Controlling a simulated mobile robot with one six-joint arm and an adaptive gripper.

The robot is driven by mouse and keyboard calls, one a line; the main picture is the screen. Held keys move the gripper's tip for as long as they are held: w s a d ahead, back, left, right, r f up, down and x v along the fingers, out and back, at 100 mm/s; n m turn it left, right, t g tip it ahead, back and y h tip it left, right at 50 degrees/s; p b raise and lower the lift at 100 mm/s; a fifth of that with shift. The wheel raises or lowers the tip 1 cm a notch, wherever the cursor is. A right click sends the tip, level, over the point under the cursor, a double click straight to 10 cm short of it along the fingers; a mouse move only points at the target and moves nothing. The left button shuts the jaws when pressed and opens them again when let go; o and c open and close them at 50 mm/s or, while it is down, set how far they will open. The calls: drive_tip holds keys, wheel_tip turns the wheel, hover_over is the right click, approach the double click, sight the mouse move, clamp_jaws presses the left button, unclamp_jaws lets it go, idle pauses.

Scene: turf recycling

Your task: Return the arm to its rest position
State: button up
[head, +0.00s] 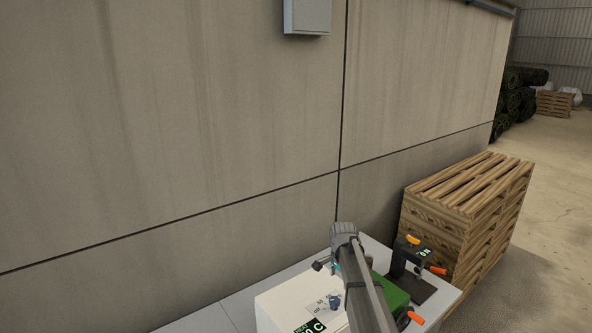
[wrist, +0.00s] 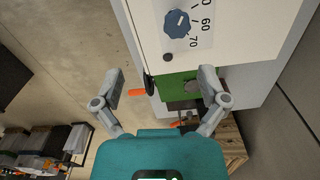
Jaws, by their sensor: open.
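My gripper (wrist: 161,84) is open and empty in the wrist view, with its two fingers spread wide. It is above a white machine (wrist: 240,22) with a blue dial (wrist: 178,23) marked 60 and 70. A green part (wrist: 180,86) of the bench setup shows between the fingers, with an orange handle (wrist: 137,92) by the left finger. In the head view my arm reaches over the white machine (head: 283,300) and the green part (head: 393,292). The arm hides part of both, and the gripper is mostly hidden there too.
A black stand with orange handles (head: 413,262) is on the grey bench (head: 208,318), right of my arm. Stacked wooden pallets (head: 465,205) are beyond it. A concrete wall (head: 170,120) runs behind the bench, with a grey box (head: 307,16) on it. Open floor (head: 540,225) lies right.

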drive_tip(key=s+f+n+b, duration=0.6)
drive_tip(key=s+f+b, duration=0.2)
drive_tip(key=s, duration=0.5)
drive_tip(key=s+d+f+n+b, duration=0.1)
drive_tip(key=s+f+n+b, duration=0.5)
drive_tip(key=s+f+b, duration=0.3)
drive_tip(key=s+f, duration=0.1)
drive_tip(key=s, duration=0.3)
drive_tip(key=shift+s+d+f, duration=0.25)
